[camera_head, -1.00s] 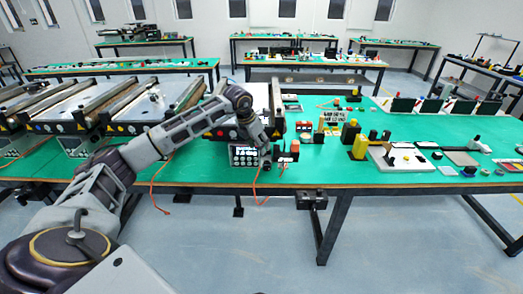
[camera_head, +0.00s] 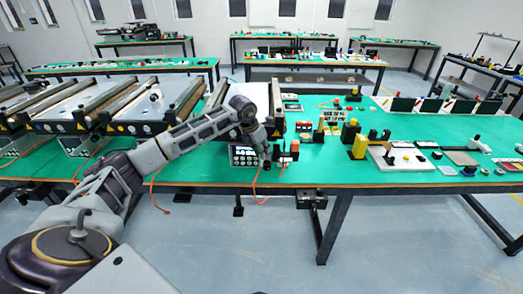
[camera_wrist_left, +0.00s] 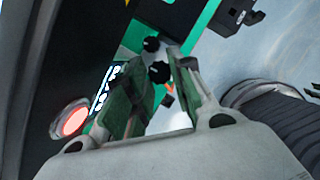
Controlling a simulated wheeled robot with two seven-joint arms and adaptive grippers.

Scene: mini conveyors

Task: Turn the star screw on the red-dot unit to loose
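My left gripper (camera_head: 265,161) is at the front of the rightmost conveyor unit (camera_head: 222,130), beside its control box (camera_head: 242,156). In the left wrist view the gripper (camera_wrist_left: 160,66) is open, its two green-padded fingers apart. A dark knob (camera_wrist_left: 159,73) shows between the fingertips, and a second dark knob (camera_wrist_left: 151,44) lies just beyond. I cannot tell for sure which knob is the star screw, or whether a finger touches one. My right gripper is not in view.
A round red light (camera_wrist_left: 71,119) shows at the left of the wrist view. An orange-topped block (camera_head: 295,147) stands right of my gripper. An orange cable (camera_head: 256,186) hangs over the table's front edge. Yellow and black parts (camera_head: 360,147) stand farther right on the green table.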

